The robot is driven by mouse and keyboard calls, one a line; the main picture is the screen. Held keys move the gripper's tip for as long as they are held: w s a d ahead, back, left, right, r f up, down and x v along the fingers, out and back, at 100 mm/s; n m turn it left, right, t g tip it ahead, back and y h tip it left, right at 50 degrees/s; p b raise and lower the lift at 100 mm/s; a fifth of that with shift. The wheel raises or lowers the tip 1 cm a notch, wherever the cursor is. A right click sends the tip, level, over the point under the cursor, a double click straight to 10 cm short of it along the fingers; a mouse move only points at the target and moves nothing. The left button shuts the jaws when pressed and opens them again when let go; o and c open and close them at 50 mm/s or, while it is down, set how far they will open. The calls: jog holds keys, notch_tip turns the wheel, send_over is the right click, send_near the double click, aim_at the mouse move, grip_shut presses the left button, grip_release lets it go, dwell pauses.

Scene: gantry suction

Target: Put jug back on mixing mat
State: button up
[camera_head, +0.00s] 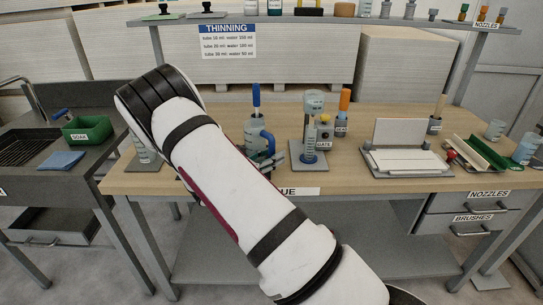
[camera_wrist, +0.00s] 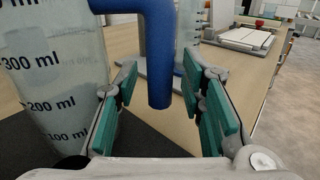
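In the wrist view the jug (camera_wrist: 58,75) fills the left side, showing ml marks. Its blue handle (camera_wrist: 158,60) hangs between the teal finger pads of my gripper (camera_wrist: 163,90), with gaps on both sides. My gripper is open; in the head view it (camera_head: 278,160) is mostly hidden by my arm. A dark surface (camera_wrist: 150,138) lies under the jug; I cannot tell if it is the mixing mat.
A stand with a clear cup (camera_head: 313,105) is just right of the jug. Further right are an orange-handled tool (camera_head: 344,100), a white panel on a grey tray (camera_head: 405,160) and a green tray (camera_head: 485,152). A sink with a green SOAK bin (camera_head: 88,130) is at left.

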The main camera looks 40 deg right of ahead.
jog(key=shift+r, duration=0.15)
jog(key=shift+a, duration=0.25)
jog(key=a, duration=0.3)
jog(key=s+a, duration=0.1)
jog(key=a, duration=0.6)
jog(key=shift+s+b, duration=0.15)
jog(key=shift+b, duration=0.15)
jog(key=s+r+m+g+y, duration=0.3)
jog(key=s+r+m+y, duration=0.25)
jog(key=s, duration=0.35)
jog(key=s+r+m+g+y, duration=0.2)
jog(key=s+r+m+y, duration=0.2)
jog(key=s+r+m, duration=0.45)
jog(key=s+a+r+m+t+y, duration=0.1)
jog(key=s+a+m+t+y, duration=0.1)
jog(key=s, duration=0.6)
jog(key=s+a+r+m+t+y, duration=0.1)
jog(key=s+a+m+t+y, duration=0.2)
jog(key=s+a+y, duration=0.3)
jog(key=shift+s+a+r+t, duration=0.35)
jog(key=shift+s+a+t, duration=0.05)
jog(key=shift+s+a, duration=1.3)
